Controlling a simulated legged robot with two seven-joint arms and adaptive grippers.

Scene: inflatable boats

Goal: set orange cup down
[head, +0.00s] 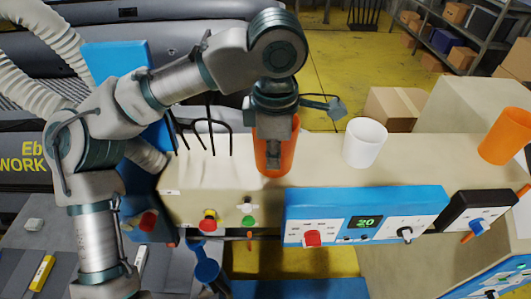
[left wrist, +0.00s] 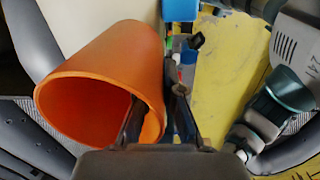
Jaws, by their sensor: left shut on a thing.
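My left gripper (head: 274,140) points down over the beige bench top and is shut on an orange cup (head: 272,164). In the left wrist view the same orange cup (left wrist: 110,65) lies with its wall between the fingers (left wrist: 157,115), one finger inside the rim and one outside. In the head view the cup is upright near the front edge of the bench top; I cannot tell whether its base touches. A second orange cup (head: 505,136) stands tilted-looking at the far right. My right gripper is not in view.
A white cup (head: 365,143) stands right of the held cup. Black prongs (head: 208,132) rise to its left. A blue control panel (head: 365,215) with knobs and a red button is in front. A cardboard box (head: 392,108) is behind. Bench top (head: 425,160) between white and second orange cup is bare.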

